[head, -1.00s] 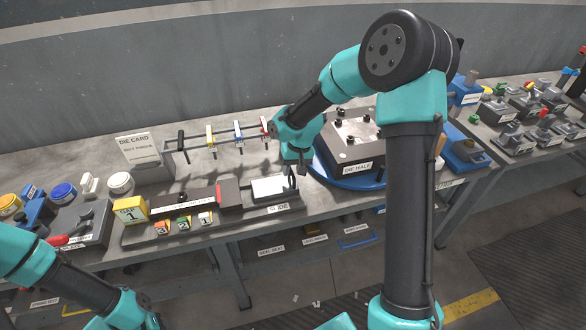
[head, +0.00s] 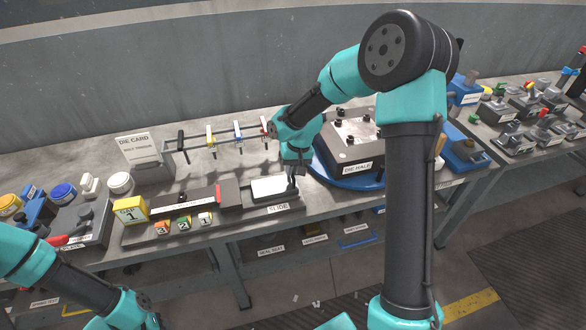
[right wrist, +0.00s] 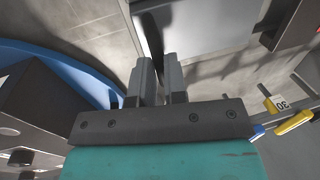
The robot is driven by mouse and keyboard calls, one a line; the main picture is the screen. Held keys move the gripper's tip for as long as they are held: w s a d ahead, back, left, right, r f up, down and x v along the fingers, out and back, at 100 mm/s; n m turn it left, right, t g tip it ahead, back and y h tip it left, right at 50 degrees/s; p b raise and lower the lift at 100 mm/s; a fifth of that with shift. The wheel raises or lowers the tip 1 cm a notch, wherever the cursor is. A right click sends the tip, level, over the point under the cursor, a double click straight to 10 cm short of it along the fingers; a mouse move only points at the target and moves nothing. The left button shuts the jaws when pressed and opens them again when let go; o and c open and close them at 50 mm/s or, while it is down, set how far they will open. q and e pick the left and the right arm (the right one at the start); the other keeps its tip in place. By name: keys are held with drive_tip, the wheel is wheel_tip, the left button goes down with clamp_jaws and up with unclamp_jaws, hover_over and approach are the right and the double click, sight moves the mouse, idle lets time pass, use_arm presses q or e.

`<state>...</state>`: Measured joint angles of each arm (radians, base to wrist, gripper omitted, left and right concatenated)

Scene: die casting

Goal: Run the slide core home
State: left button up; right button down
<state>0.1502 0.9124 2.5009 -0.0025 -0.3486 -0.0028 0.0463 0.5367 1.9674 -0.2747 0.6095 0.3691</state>
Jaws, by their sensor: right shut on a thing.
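The slide unit labelled SLIDE (head: 278,208) lies along the front of the bench, with a pale flat plate (head: 270,188) at its right end and a dark block (head: 230,193) with a red part (head: 217,197) to the left of the plate. My right gripper (head: 291,183) points down at the right end of the plate. In the right wrist view the two fingers (right wrist: 157,82) stand close together beside a pale plate (right wrist: 210,25). My left arm shows at lower left, but its fingertips are out of view.
The DIE HALF block (head: 352,150) on a blue round base (head: 345,180) stands just right of my right gripper. A rack with coloured clamps (head: 238,134) and a die card (head: 138,149) stand behind. Numbered blocks (head: 183,223) line the front left.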

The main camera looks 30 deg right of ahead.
hover_over(262, 187)
drive_tip(key=shift+d, duration=0.1)
drive_tip(key=c, duration=1.2)
unclamp_jaws()
drive_tip(key=shift+o, duration=0.2)
drive_tip(key=shift+r, duration=0.5)
drive_tip(key=d+r, duration=0.3)
drive_tip(key=r, duration=1.3)
drive_tip(key=shift+s, duration=0.4)
drive_tip(key=shift+d, duration=0.1)
